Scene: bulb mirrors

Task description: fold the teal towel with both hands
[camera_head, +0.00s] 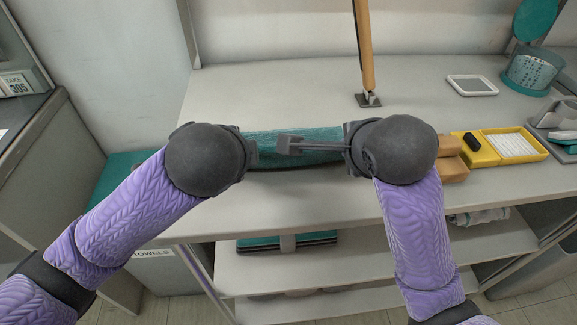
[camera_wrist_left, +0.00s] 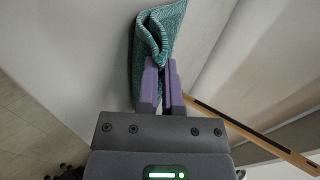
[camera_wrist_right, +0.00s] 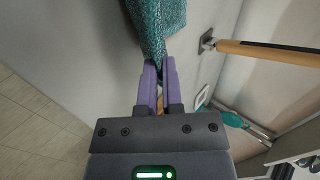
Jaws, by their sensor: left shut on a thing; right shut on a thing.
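The teal towel (camera_head: 320,134) stretches between my two grippers above the light table, with its middle showing in the head view. My left gripper (camera_wrist_left: 162,68) is shut on one end of it; the towel (camera_wrist_left: 160,35) bunches into folds between the purple fingers in the left wrist view. My right gripper (camera_wrist_right: 158,68) is shut on the other end, and the towel (camera_wrist_right: 160,22) spreads beyond its fingertips in the right wrist view. In the head view the dark round wrists hide most of both grippers. Whether the towel touches the table is unclear.
A wooden post (camera_head: 365,50) stands behind the towel. To the right are tan blocks (camera_head: 452,165), a yellow tray (camera_head: 483,150), a white-framed tray (camera_head: 472,85) and a teal basket (camera_head: 533,70). A bin labelled towels (camera_head: 152,253) stands lower left.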

